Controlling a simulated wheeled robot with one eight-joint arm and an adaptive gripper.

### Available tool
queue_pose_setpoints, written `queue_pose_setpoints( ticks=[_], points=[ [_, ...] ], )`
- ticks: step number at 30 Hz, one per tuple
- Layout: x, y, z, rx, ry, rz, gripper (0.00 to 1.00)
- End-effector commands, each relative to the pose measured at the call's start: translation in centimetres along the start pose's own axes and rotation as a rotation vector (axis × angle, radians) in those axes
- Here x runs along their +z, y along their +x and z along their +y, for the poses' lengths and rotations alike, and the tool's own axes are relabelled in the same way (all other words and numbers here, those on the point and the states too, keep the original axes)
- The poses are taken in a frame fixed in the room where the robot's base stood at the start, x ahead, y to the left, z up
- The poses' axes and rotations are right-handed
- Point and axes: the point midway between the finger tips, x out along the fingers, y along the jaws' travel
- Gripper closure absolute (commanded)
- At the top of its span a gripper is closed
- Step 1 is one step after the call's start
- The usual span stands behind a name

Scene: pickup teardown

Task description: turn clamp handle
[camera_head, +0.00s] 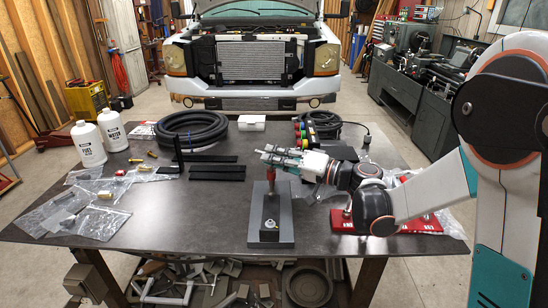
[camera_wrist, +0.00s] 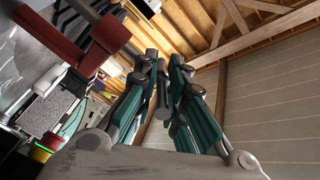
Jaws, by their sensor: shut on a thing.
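The clamp stands on a dark grey block (camera_head: 285,228) at the front middle of the table. My gripper (camera_head: 272,157) is at the top of this red part, reaching in from the right. In the wrist view, the teal-sided fingers of my gripper (camera_wrist: 164,65) are closed around a grey rod-like piece of the clamp handle (camera_wrist: 162,97). Red parts (camera_wrist: 105,38) show at upper left there; I cannot tell how they join the handle. The exact contact is hard to see.
White bottles (camera_head: 88,144) and plastic bags (camera_head: 100,222) are at left.

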Motion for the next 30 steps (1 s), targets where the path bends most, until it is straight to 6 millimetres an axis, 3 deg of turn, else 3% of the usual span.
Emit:
queue_pose_setpoints(
  ticks=[18, 19, 22, 30],
  points=[
    [0.36, -0.02, 0.39, -0.018, -0.005, -0.046, 1.0],
    [0.36, -0.02, 0.39, -0.018, -0.005, -0.046, 0.87],
    [0.33, -0.01, 0.35, -0.018, -0.004, -0.045, 0.64],
    [0.17, 0.04, 0.21, -0.021, -0.003, -0.043, 0.64]
  ],
)
